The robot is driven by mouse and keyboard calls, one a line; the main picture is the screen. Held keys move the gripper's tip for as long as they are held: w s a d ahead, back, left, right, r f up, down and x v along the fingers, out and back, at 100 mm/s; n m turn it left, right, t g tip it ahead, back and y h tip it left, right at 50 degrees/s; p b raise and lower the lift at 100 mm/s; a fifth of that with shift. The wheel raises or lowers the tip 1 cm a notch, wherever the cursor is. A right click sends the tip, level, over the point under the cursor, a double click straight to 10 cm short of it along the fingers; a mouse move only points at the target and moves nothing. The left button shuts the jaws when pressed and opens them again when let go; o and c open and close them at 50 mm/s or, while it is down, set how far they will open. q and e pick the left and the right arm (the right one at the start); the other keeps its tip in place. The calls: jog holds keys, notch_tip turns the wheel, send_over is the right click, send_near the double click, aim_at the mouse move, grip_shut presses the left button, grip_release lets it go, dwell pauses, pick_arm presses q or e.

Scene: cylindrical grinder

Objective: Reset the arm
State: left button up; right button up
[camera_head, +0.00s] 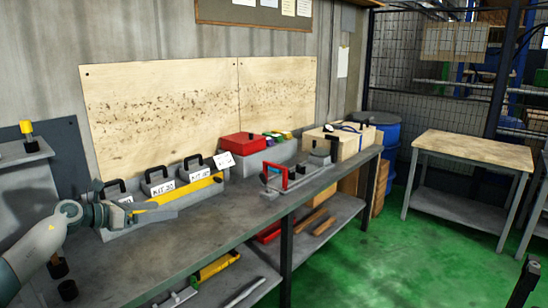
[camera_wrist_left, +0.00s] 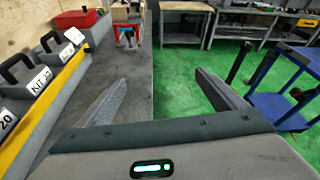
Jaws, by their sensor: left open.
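My left arm comes in from the lower left in the head view. Its gripper (camera_head: 158,213) is over the grey workbench (camera_head: 215,237), in front of the kit boxes. In the left wrist view, the left gripper (camera_wrist_left: 166,88) has its two fingers spread wide with nothing between them. One finger shows against the bench top and the other against the green floor. My right arm and gripper are not in view.
Grey kit boxes (camera_head: 160,183) with black handles and a yellow strip line the bench's back, partly behind my gripper. A red box (camera_head: 243,145) and a clamp-like fixture (camera_head: 275,180) stand farther right. A blue cart (camera_wrist_left: 290,98) stands right of the gripper. Green floor (camera_head: 380,262) is open.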

pick_arm(q)
jog(key=s+d+f+n+t+y, duration=0.1)
jog(key=s+d+f+n+t, duration=0.25)
jog(key=d+n, duration=0.4)
jog(key=s+d+f+n+t+y, duration=0.1)
jog(key=s+d+f+n+t, duration=0.25)
jog(key=d+n, duration=0.4)
jog(key=s+a+f+n+g+y, duration=0.1)
jog(key=s+f+n+g+y, duration=0.65)
jog(key=s+f+n, duration=1.25)
jog(key=s+d+f+n+g, duration=0.2)
jog(key=s, duration=0.7)
jog(key=s+d+f+n+g, duration=0.1)
jog(key=s+d+f+g, duration=0.15)
jog(key=s, duration=0.65)
jog(key=s+d+f+n+g, duration=0.1)
jog(key=s+f+n+g, duration=0.15)
jog(key=s, duration=0.75)
notch_tip(320, 180, down, 30)
jog(key=s+r+g, duration=0.1)
jog(key=g, duration=0.1)
jog(key=s+a+f, duration=0.2)
jog(key=s+f, duration=1.5)
jog(key=shift+a+m, duration=0.3)
jog(key=shift+m, duration=0.15)
jog(key=shift+w+g+h, duration=0.1)
jog(key=shift+g+h, duration=0.15)
